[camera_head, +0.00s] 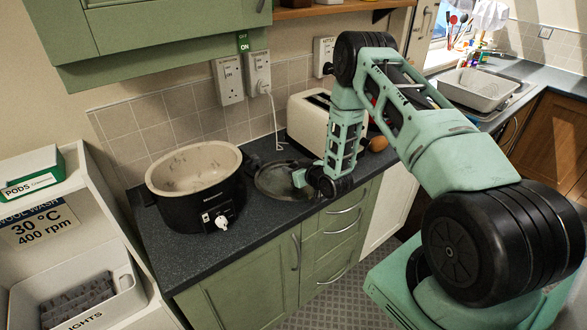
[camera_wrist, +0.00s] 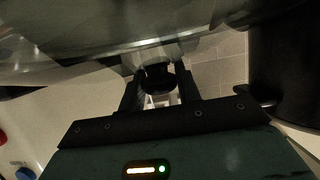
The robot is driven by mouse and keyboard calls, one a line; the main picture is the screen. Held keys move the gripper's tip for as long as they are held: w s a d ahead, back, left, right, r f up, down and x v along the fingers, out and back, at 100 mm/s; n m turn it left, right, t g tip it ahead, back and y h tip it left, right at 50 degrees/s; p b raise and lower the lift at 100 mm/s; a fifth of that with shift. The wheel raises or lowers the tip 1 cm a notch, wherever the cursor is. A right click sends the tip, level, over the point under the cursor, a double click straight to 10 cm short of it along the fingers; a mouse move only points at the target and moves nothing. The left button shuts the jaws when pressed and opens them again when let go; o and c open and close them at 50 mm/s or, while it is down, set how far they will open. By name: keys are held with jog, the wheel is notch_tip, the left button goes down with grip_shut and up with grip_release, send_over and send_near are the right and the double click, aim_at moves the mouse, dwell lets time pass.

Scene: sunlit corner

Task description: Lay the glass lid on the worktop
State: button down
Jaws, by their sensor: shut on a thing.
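The glass lid (camera_head: 276,184) is a dark round disc with a rim, right of the slow cooker. It looks level and low over the worktop (camera_head: 255,232); I cannot tell whether it touches. My gripper (camera_head: 301,178) is at the lid's right side. In the wrist view, the lid's clear glass (camera_wrist: 85,45) spans the top, and my gripper (camera_wrist: 158,88) is shut on its black knob (camera_wrist: 158,76). The slow cooker (camera_head: 180,207) stands open with its pale pot showing. The far underside of the lid is hidden.
A white toaster (camera_head: 308,122) stands close behind the lid, with a brown egg-like object (camera_head: 378,144) to its right. Sockets and a white cable (camera_head: 275,118) are on the wall behind. Worktop in front of the lid is clear up to its edge.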

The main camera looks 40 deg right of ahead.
jog(key=shift+f, duration=0.4)
jog(key=shift+f, duration=0.2)
jog(key=c, duration=1)
grip_release()
jog(key=shift+r, duration=0.1)
